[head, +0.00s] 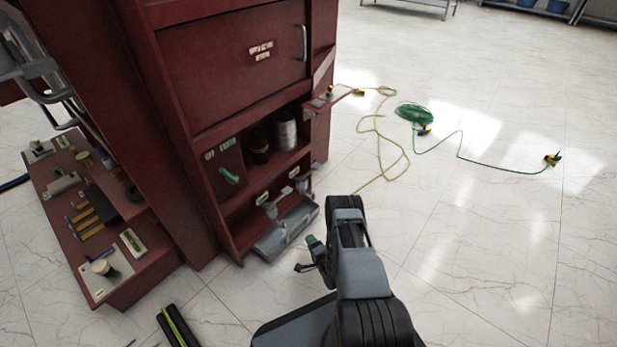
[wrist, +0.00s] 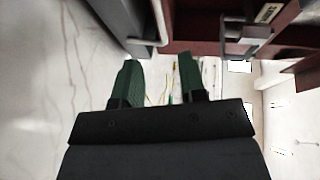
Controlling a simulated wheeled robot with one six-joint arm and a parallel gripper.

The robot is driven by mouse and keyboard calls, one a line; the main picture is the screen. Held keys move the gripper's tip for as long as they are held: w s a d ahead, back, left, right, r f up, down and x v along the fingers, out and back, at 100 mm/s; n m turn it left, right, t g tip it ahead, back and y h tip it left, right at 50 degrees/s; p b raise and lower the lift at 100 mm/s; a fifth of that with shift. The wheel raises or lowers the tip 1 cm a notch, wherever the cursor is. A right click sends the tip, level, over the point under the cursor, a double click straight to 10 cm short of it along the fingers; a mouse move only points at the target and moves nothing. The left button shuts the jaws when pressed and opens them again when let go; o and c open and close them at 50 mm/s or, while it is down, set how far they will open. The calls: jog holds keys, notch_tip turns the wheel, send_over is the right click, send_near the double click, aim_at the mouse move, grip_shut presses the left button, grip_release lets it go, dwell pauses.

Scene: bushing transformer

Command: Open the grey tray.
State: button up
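The grey tray (head: 286,230) is at the bottom of the red cabinet, close to the floor in the head view. How far it stands out is hard to tell. My gripper (head: 313,254) is in front of and to the right of the tray. In the wrist view, my gripper (wrist: 160,72) shows two green fingers spread apart with nothing between them. A grey surface, probably the tray (wrist: 118,18), shows at the top left there, with a pale bar handle (wrist: 160,22) just beyond the fingers. The fingers appear apart from the handle.
The red cabinet (head: 238,90) has shelves holding cans (head: 286,132) above the tray. A red tool table (head: 145,262) stands at the left. Yellow (head: 402,160) and green (head: 460,148) cables lie on the floor. The tiled floor at right is largely clear.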

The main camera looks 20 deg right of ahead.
jog(key=w+r+n+g+p, duration=0.2)
jog(key=w+r+p, duration=0.3)
jog(key=r, duration=0.9)
jog(key=w+d+r+n+g+h+p, duration=0.1)
jog(key=w+r+n+p, duration=0.3)
jog(key=r, duration=1.1)
jog(key=shift+w+g+p, duration=0.5)
jog(key=shift+w+p, duration=0.45)
jog(key=shift+p, duration=0.2)
jog(key=shift+d, duration=0.15)
